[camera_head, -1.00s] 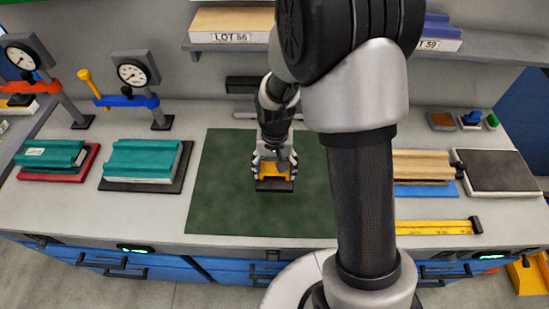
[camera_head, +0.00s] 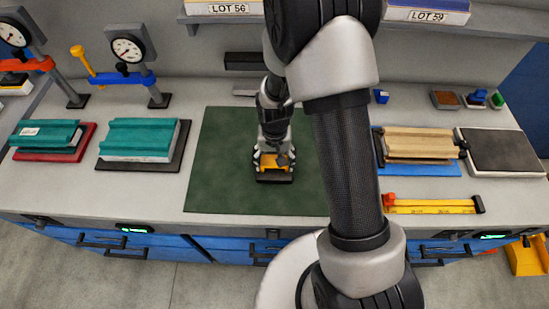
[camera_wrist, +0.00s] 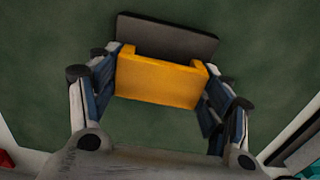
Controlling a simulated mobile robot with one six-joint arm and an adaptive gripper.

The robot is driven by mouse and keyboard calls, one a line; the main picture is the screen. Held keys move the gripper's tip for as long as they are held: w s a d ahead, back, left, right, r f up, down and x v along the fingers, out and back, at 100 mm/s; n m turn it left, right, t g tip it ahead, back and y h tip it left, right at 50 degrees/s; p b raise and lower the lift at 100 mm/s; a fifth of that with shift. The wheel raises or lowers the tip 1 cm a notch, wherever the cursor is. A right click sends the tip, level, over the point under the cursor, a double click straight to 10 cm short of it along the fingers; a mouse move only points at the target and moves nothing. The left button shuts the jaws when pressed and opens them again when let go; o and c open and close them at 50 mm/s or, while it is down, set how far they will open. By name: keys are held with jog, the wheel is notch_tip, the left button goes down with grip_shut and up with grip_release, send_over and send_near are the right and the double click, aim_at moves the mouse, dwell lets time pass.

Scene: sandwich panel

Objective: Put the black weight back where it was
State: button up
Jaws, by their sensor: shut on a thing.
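The black weight (camera_head: 273,178) is a dark slab with a yellow-orange grip on top. My gripper (camera_head: 272,160) points down and is shut on the yellow part. In the wrist view the yellow block (camera_wrist: 160,80) lies between the fingers of my gripper (camera_wrist: 158,85), with the dark slab (camera_wrist: 165,38) showing behind it. I cannot tell whether the slab touches the mat or hangs just above it.
Teal panels (camera_head: 141,138) lie on the left near two dial-gauge stands (camera_head: 140,65). On the right are a tan ribbed panel (camera_head: 418,143) on a blue board, a dark-topped plate (camera_head: 500,152) and a yellow ruler (camera_head: 432,206). A black bar (camera_head: 244,61) is behind the mat.

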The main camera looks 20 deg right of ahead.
jog(key=o, duration=1.7)
jog(key=shift+f, duration=0.15)
jog(key=shift+c, duration=0.2)
jog(key=o, duration=0.4)
